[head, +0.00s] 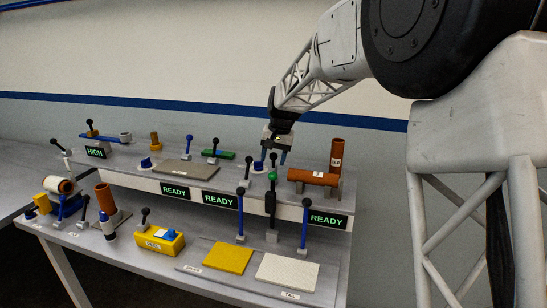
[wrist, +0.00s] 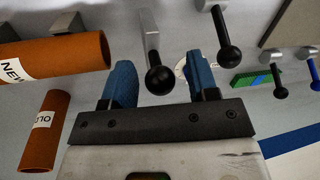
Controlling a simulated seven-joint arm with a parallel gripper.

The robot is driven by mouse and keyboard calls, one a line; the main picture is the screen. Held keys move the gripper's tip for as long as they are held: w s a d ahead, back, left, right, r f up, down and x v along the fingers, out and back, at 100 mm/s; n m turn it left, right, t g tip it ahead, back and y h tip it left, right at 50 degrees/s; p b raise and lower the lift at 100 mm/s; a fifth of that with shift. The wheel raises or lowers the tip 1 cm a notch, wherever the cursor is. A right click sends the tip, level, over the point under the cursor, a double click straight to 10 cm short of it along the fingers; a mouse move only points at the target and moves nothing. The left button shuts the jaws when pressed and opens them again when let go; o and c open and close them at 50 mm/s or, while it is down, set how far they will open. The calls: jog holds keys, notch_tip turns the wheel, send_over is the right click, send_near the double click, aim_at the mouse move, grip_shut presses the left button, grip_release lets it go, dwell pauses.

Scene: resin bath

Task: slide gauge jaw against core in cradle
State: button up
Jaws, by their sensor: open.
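A brown tube (head: 314,177) lies across grey cradle supports at the right end of the upper shelf. In the wrist view this tube (wrist: 75,56) lies at the left and its label reads NEW. I cannot tell for certain which part is the gauge jaw. My gripper (head: 273,160) is above the shelf, left of the lying tube. In the wrist view its two blue fingers (wrist: 160,82) are wide apart. A black ball-ended lever (wrist: 158,78) shows in the gap between them; I cannot tell how far below it is. Nothing is held.
A second brown tube (head: 337,154), labelled OLD in the wrist view (wrist: 45,130), stands behind the lying one. A green-knobbed post (head: 272,195) and several levers rise near the gripper. A green bar (head: 220,155) lies farther left. A yellow plate (head: 228,257) and white plate (head: 287,272) lie below.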

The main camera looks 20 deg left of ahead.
grip_shut()
jog(key=shift+d, duration=2.55)
grip_release()
jog(key=shift+r, duration=0.15)
notch_tip(320, 180, up, 7)
jog(key=d, duration=0.1)
jog(key=shift+w+d+r, duration=0.15)
jog(key=shift+d+r, duration=0.05)
jog(key=shift+d, duration=0.05)
